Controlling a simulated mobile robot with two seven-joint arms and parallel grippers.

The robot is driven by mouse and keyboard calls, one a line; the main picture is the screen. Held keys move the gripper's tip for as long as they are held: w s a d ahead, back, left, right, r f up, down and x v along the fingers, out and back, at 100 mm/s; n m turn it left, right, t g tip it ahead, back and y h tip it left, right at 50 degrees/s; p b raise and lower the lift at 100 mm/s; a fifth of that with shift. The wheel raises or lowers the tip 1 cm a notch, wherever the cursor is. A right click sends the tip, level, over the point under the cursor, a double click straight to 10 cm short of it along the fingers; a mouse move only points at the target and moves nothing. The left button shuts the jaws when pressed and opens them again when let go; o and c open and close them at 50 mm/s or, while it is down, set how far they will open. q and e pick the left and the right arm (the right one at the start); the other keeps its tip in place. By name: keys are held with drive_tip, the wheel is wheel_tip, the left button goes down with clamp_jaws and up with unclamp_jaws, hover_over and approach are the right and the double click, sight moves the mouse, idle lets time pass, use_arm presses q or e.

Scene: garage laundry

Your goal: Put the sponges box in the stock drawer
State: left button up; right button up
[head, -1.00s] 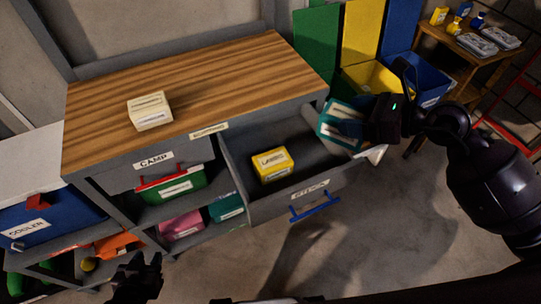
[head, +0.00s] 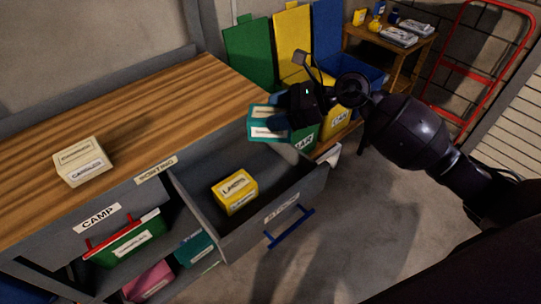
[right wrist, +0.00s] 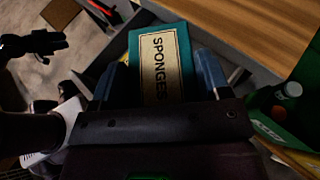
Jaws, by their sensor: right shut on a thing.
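The sponges box (head: 265,135) is teal with a cream label; the right wrist view shows the word SPONGES on it (right wrist: 160,65). My right gripper (head: 280,121) is shut on it, with a finger on either side in the right wrist view (right wrist: 165,80). The box is held up near the right back corner of the open stock drawer (head: 240,243), apart from the drawer floor. The drawer is grey with a blue handle and holds a yellow box (head: 235,191). A dark gripper, apparently my left (right wrist: 38,44), shows in the right wrist view; its jaws are unclear.
A cream box (head: 82,161) stands on the wooden worktop (head: 150,115). Green (head: 125,240), pink and teal containers sit on the shelves below. Recycling bins (head: 340,122) and a small wooden table (head: 405,45) stand behind my right arm. The drawer's right half has free floor.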

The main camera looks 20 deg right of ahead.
wheel_tip(320, 180, down, 14)
drive_tip(key=shift+r+b, duration=0.1)
drive_tip(key=shift+b, duration=1.1)
drive_tip(key=shift+r, duration=0.1)
drive_tip(key=shift+f, duration=0.45)
drive_tip(key=shift+f, duration=0.1)
